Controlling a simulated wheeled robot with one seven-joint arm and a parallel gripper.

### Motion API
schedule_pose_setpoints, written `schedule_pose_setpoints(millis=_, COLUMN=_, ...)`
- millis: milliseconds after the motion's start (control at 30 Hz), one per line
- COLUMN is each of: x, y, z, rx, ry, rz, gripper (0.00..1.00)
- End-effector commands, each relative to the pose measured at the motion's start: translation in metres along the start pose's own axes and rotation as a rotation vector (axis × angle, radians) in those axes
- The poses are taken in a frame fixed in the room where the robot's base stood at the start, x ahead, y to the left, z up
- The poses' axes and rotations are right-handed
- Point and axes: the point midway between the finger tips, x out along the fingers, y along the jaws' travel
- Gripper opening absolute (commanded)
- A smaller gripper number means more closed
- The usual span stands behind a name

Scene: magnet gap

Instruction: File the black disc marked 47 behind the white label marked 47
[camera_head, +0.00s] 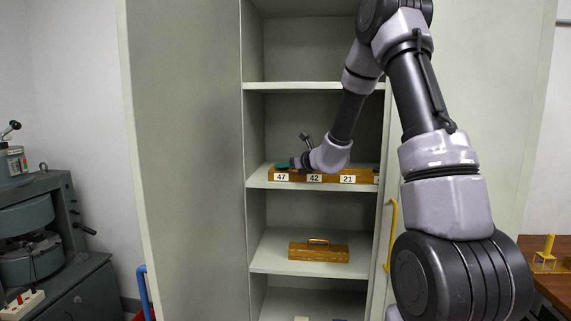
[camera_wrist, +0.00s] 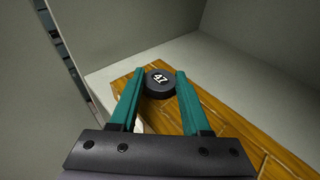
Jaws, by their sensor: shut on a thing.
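The black disc marked 47 (camera_wrist: 159,84) is between the teal fingertips of my gripper (camera_wrist: 156,90) in the wrist view. My gripper is shut on it. The disc is over or on the wooden rack (camera_wrist: 211,113); I cannot tell whether it touches the wood. In the head view my gripper (camera_head: 284,166) is at the left end of the rack (camera_head: 331,174), just above the white label marked 47 (camera_head: 281,177). The disc is not made out in the head view.
The labels 42 (camera_head: 314,178) and 21 (camera_head: 348,179) are to the right on the rack's front. The rack stands on a shelf (camera_head: 257,183) of an open cabinet, close to its left wall. A wooden box with a handle (camera_head: 318,252) is on the shelf below.

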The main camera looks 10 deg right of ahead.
Motion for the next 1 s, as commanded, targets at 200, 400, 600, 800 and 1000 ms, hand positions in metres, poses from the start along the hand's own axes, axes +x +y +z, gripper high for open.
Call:
schedule_pose_setpoints(millis=200, x=0.0, y=-0.0001, z=0.0, rx=0.0, ry=0.0, rz=0.0, gripper=0.0)
schedule_pose_setpoints(millis=400, x=0.0, y=-0.0002, z=0.0001, rx=0.0, ry=0.0, rz=0.0, gripper=0.0)
schedule_pose_setpoints(millis=600, x=0.0001, y=-0.0002, z=-0.0003, rx=0.0, ry=0.0, rz=0.0, gripper=0.0)
schedule_pose_setpoints(millis=800, x=0.0006, y=-0.0001, z=-0.0017, rx=0.001, ry=0.0, rz=0.0, gripper=0.0)
schedule_pose_setpoints(millis=1000, x=0.0006, y=-0.0002, z=-0.0021, rx=0.001, ry=-0.001, rz=0.0, gripper=0.82)
